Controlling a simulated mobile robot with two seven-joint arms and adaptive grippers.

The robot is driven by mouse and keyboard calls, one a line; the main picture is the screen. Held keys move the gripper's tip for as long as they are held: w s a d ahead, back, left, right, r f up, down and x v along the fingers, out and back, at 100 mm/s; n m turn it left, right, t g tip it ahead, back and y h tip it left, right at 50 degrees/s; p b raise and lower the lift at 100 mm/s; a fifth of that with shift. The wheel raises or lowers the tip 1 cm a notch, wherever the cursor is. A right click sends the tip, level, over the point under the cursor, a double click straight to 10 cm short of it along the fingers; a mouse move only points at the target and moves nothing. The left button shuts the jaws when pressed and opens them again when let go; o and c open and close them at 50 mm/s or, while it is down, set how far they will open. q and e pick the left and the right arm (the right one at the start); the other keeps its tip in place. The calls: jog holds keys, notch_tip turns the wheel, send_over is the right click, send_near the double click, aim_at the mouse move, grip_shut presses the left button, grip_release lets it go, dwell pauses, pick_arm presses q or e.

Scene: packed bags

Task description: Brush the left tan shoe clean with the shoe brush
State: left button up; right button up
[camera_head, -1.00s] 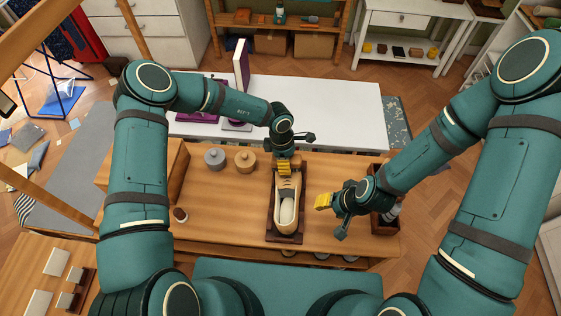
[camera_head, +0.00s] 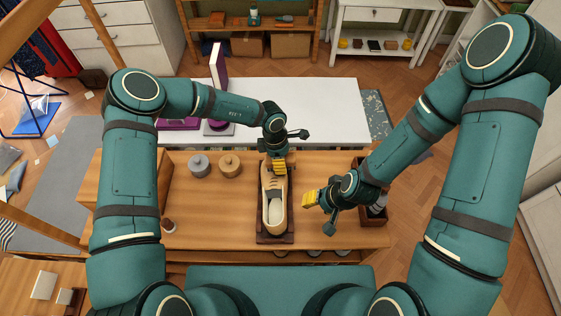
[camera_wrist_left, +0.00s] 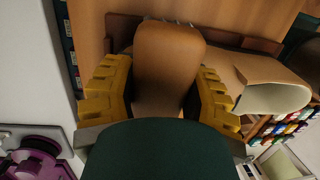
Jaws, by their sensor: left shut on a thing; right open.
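The tan shoe (camera_head: 274,218) lies lengthwise on a dark wooden board (camera_head: 275,240) on the table, its pale opening toward me. My left gripper (camera_head: 279,166) is over the shoe's far, toe end. In the left wrist view it (camera_wrist_left: 160,95) is shut on a brown rounded wooden piece, which looks like the back of the shoe brush (camera_wrist_left: 168,60). The shoe also shows there behind and to the right (camera_wrist_left: 265,85). Whether the bristles touch the shoe is hidden. My right gripper (camera_head: 311,199) is open and empty, right of the shoe.
Two round lidded tins, one grey (camera_head: 199,166) and one tan (camera_head: 230,165), stand left of the shoe. A small dark-and-white item (camera_head: 168,226) is near the left front. A dark box (camera_head: 375,218) stands at the right, partly behind my right arm. A white table (camera_head: 320,110) lies beyond.

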pick_arm(q)
jog(key=shift+w+a+r, duration=0.15)
jog(key=shift+a+r, duration=0.05)
jog(key=shift+r, duration=1.15)
jog(key=shift+w+a+r, duration=0.1)
jog(key=shift+a+r, duration=0.1)
jog(key=shift+r, duration=1.1)
jog(key=shift+w+a+r, duration=0.1)
jog(key=shift+r, duration=0.65)
jog(key=shift+w+a+r, duration=0.1)
jog(key=shift+r, duration=0.65)
jog(key=shift+f, duration=0.1)
jog(key=shift+s+d+f+b, duration=0.15)
jog(key=shift+d+f, duration=0.05)
jog(key=shift+f, duration=0.9)
jog(key=shift+s+d+f+b, duration=0.15)
jog(key=shift+f, duration=0.95)
jog(key=shift+s+d+f, duration=0.1)
jog(key=shift+d+f, duration=0.05)
jog(key=shift+f, duration=1)
jog(key=shift+s+d+f+b, duration=0.1)
jog(key=shift+f+b, duration=0.35)
jog(key=shift+f, duration=0.55)
